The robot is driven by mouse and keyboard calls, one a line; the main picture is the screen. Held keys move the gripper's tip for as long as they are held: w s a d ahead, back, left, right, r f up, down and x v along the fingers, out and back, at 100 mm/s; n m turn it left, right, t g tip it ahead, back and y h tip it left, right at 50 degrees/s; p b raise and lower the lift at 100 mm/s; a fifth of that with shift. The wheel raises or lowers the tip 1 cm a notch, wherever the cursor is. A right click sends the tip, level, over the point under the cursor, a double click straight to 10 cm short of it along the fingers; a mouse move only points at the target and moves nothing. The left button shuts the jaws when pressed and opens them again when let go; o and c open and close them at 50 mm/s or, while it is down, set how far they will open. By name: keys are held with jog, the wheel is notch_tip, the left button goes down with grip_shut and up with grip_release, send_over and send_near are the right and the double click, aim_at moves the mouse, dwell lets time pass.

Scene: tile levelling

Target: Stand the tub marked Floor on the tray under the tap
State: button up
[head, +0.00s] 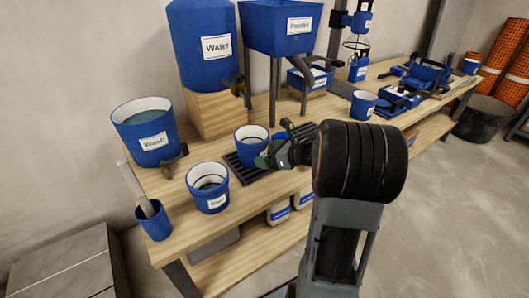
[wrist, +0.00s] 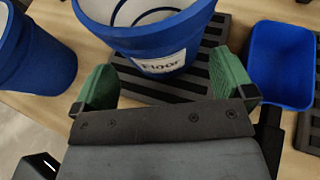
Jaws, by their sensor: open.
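The tap (head: 238,88) juts from the blue Water barrel (head: 203,40), above and behind the tub. My gripper (wrist: 163,78) is open, its green fingers apart at the near side of the tub, with nothing held between them. In the head view my gripper (head: 264,160) is partly hidden by my arm.
Another blue tub (head: 208,190) stands left of the tray; it shows at the left of the wrist view (wrist: 35,45). A small blue bin (wrist: 282,65) sits close to the right finger. The Wash bucket (head: 140,135) and a blue holder (head: 155,222) stand further left.

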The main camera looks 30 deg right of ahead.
jog(key=p+v, duration=0.2)
jog(key=v, duration=0.7)
jog(key=w+r+m+t+h, duration=0.2)
jog(key=w+r+m+h, duration=0.3)
jog(key=m, duration=0.7)
jog(key=s+a+f+m+g, duration=0.3)
jog(key=s+a+m+g, duration=0.2)
jog(key=m, duration=1)
jog(key=s+a+f+m+g+h, duration=0.1)
jog(key=s+a+f+m+g, duration=0.2)
jog(key=s+a+m+g, duration=0.3)
jog(key=s+a+m, duration=0.5)
jog(key=a+m, duration=0.2)
jog(key=m, duration=0.1)
jog(key=shift+s+f+m, duration=0.3)
jog(key=shift+s+m, duration=0.05)
jog(key=shift+m, duration=0.05)
jog(key=shift+r, duration=0.1)
